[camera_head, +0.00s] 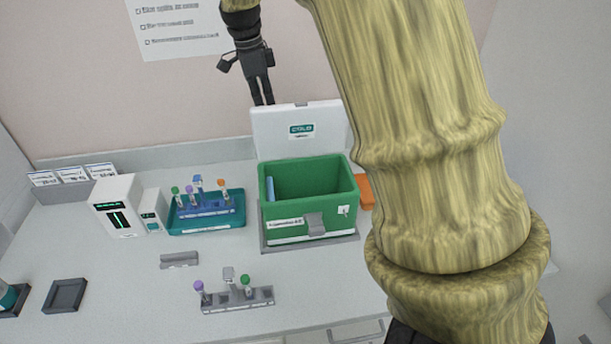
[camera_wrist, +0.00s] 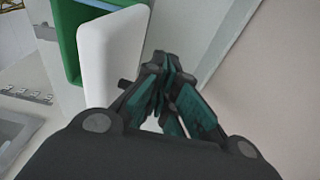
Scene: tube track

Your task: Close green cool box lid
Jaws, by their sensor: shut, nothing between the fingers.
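The green cool box (camera_head: 308,188) stands on the counter, with a grey latch on its front and a blue item inside at the left. Its white lid (camera_head: 299,129) is up, standing upright at the back of the box. My gripper (camera_head: 263,100) is shut and empty, pointing down behind the lid's upper edge. In the wrist view, the fingertips of my gripper (camera_wrist: 165,62) are beside the back face of the white lid (camera_wrist: 110,55), and the green box (camera_wrist: 68,40) shows beyond it. I cannot tell whether fingers and lid touch.
A teal tray with a tube rack (camera_head: 206,212) and a white device (camera_head: 118,206) stand left of the box. A grey tube rack (camera_head: 237,299) is in front. An orange item (camera_head: 365,191) lies right of the box. The wall is close behind.

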